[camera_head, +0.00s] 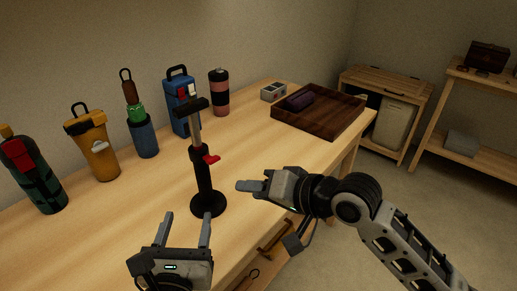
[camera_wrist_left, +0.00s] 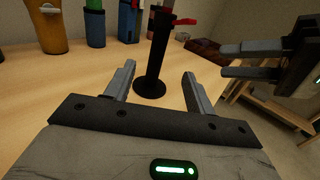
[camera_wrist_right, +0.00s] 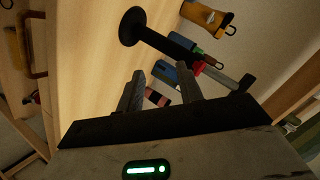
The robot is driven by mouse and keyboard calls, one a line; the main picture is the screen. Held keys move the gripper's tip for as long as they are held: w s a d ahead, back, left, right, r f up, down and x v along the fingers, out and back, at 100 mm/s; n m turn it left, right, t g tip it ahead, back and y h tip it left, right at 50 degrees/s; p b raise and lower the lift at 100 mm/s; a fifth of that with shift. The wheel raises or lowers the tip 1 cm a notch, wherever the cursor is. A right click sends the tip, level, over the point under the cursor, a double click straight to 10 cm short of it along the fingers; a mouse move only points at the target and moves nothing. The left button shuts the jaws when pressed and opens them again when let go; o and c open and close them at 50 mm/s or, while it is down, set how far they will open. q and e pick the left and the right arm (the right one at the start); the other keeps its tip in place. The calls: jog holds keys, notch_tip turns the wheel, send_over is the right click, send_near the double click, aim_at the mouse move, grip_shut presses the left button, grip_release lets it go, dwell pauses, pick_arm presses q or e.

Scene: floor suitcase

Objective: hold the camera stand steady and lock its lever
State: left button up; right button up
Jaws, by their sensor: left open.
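The camera stand (camera_head: 203,175) stands upright on the wooden table, with a round black base, a black lower tube, a grey upper rod and a dark top bar. Its red lever (camera_head: 211,159) sticks out to the right at the collar. My left gripper (camera_head: 188,230) is open in front of the stand's base, with the black tube (camera_wrist_left: 158,50) beyond its fingers and apart from them. My right gripper (camera_head: 250,188) is to the right of the stand and apart from it. In the right wrist view its fingers (camera_wrist_right: 160,90) are spread with nothing between them.
Along the back stand a green bottle (camera_head: 36,180), a yellow flask (camera_head: 92,146), a blue-green bottle (camera_head: 141,125), a blue case (camera_head: 181,100) and a pink-black bottle (camera_head: 219,92). A dark wooden tray (camera_head: 335,119) lies at the far right. The table between is clear.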

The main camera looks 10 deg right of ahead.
aim_at(200, 172)
pick_arm(q)
jog(key=x, duration=1.6)
pick_arm(e)
notch_tip(200, 172, up, 9)
jog(key=m+g, duration=0.1)
jog(key=shift+w+d+m+g, duration=0.3)
jog(key=shift+w+g, duration=0.05)
jog(key=shift+g, duration=0.05)
